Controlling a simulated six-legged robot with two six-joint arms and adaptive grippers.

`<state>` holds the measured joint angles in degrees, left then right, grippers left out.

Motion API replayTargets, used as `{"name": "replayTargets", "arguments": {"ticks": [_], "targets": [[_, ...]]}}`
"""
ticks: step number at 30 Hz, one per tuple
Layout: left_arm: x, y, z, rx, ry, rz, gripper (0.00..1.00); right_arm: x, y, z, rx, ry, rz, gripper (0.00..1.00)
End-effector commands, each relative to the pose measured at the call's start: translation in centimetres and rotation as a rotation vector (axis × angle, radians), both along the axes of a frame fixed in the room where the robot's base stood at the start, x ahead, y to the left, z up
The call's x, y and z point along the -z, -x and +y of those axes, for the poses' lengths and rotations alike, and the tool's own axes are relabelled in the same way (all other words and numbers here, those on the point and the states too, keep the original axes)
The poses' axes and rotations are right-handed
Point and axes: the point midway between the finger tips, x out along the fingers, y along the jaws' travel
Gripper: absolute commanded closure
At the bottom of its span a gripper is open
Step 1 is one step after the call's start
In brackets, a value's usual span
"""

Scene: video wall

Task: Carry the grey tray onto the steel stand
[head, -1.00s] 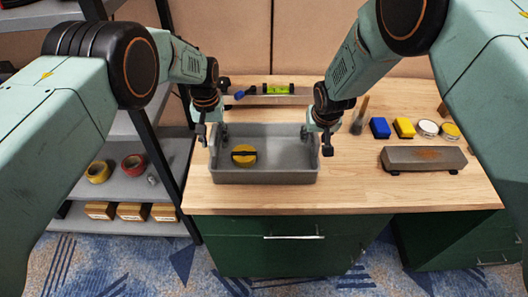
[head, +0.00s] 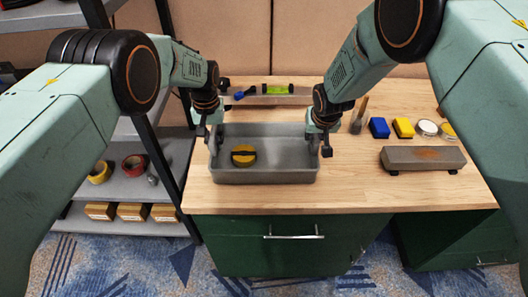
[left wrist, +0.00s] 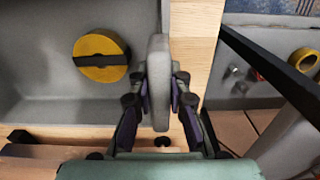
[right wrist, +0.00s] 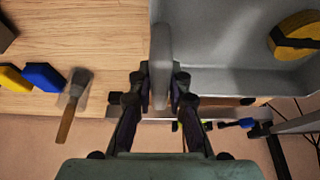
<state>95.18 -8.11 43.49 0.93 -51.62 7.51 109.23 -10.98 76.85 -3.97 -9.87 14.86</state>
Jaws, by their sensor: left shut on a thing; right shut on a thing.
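The grey tray (head: 265,176) rests on the wooden worktop, with a yellow and black roll (head: 243,155) in its left part. My left gripper (head: 213,137) is shut on the tray's left end; the left wrist view shows its fingers on either side of an upright grey handle (left wrist: 158,80). My right gripper (head: 319,140) is shut on the tray's right end, around a similar handle (right wrist: 161,65) in the right wrist view. A low grey block with a brownish top patch and dark feet, apparently the steel stand (head: 422,165), stands right of the tray, its top empty.
Behind the tray lie a green spirit level (head: 279,89) and a blue-handled tool. Bare worktop lies between tray and stand. Shelving (head: 130,187) stands left.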

Motion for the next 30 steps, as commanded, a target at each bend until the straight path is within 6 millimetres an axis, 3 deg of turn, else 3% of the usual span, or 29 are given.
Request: {"name": "replayTargets", "arguments": {"ticks": [20, 30], "targets": [[-0.1, 0.0, 0.0, 0.000, -0.001, -0.001, 1.00, 0.0, 0.1, 0.0, 0.001, 0.000, 0.002, 1.00], [-2.1, -0.1, 0.0, 0.000, 0.000, -0.002, 1.00, -2.0, 0.0, 0.0, 0.000, 0.000, 0.001, 1.00]]}}
